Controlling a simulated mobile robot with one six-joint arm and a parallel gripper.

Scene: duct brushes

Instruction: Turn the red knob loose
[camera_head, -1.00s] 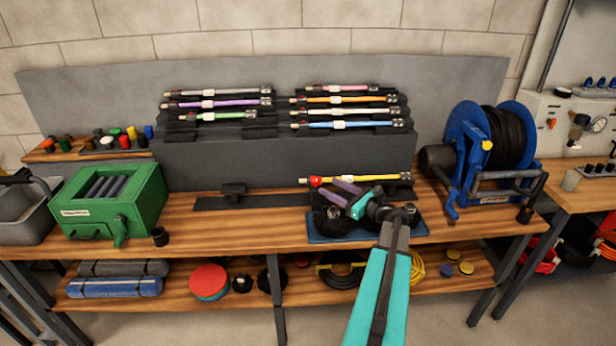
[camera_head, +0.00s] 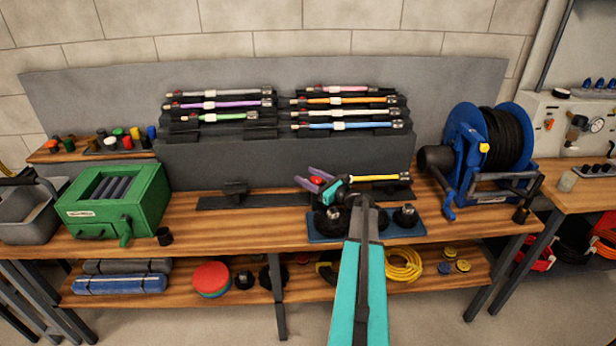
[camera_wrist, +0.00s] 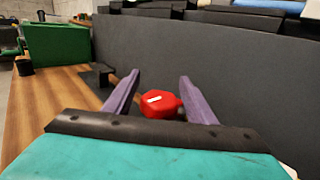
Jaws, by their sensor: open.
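The red knob (camera_wrist: 161,103) shows in the wrist view with a small white mark on its top. It lies between the two purple fingers of my gripper (camera_wrist: 153,98), which are apart with a gap on each side of the knob. In the head view the red knob (camera_head: 316,180) is at the left end of a yellow rod (camera_head: 375,178), lying above the workbench. My gripper (camera_head: 312,182) reaches it from the front, and my wrist hides part of the rod.
A blue tray (camera_head: 322,238) with black round brushes is below my wrist. Racked coloured rods (camera_head: 345,126) stand behind. A green box (camera_head: 115,200) is at left and a blue hose reel (camera_head: 470,150) at right. The bench (camera_head: 215,222) is mostly clear left of centre.

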